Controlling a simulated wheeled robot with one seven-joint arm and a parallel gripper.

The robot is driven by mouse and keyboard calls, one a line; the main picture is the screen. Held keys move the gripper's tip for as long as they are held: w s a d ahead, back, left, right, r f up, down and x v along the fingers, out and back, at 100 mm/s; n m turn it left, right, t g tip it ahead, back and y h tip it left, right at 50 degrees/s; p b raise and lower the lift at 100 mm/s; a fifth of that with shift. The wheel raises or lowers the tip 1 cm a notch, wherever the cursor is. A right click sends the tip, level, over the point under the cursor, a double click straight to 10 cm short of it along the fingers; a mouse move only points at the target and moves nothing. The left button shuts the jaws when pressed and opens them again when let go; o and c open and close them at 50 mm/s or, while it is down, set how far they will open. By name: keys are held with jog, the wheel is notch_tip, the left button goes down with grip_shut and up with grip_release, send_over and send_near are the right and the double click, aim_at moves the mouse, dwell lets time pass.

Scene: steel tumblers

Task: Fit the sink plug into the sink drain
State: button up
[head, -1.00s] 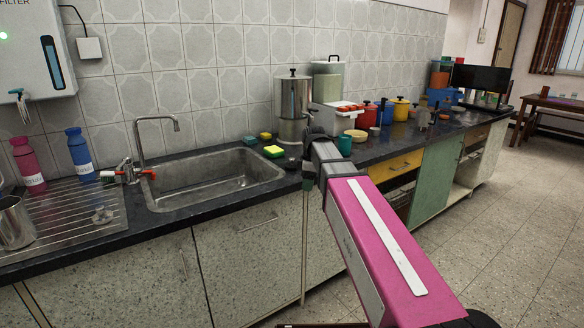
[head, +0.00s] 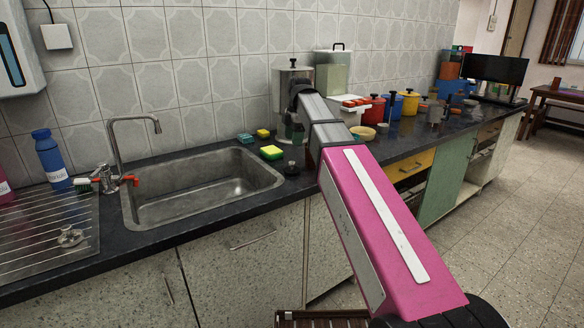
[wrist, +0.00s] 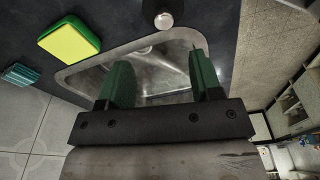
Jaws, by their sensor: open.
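The sink plug (head: 291,167), a small dark piece with a knob, stands on the dark counter just right of the sink. In the wrist view its round, shiny knob (wrist: 164,20) shows at the top, beyond my fingertips. The steel sink (head: 205,190) is empty; I cannot clearly make out its drain in the head view. In the wrist view the basin (wrist: 150,75) lies partly behind the fingers. My gripper (wrist: 160,72) is open and empty, its green fingers spread apart. In the head view it is mostly hidden by my arm, above the counter near the plug.
A green-and-yellow sponge (head: 271,152) lies close to the plug, with more sponges behind. A steel dispenser (head: 291,80) stands at the wall. The faucet (head: 118,140) rises behind the sink. A metal piece (head: 70,237) lies on the drainboard.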

aim_at(292, 162)
jog(key=f, duration=0.5)
jog(key=shift+s+a+f, duration=0.15)
jog(key=shift+a+f, duration=0.05)
jog(key=shift+a, duration=0.1)
jog(key=shift+s+f, duration=0.15)
jog(key=shift+f, duration=1.15)
jog(key=shift+s+f, duration=0.15)
jog(key=shift+f, duration=1.1)
jog(key=c, duration=1)
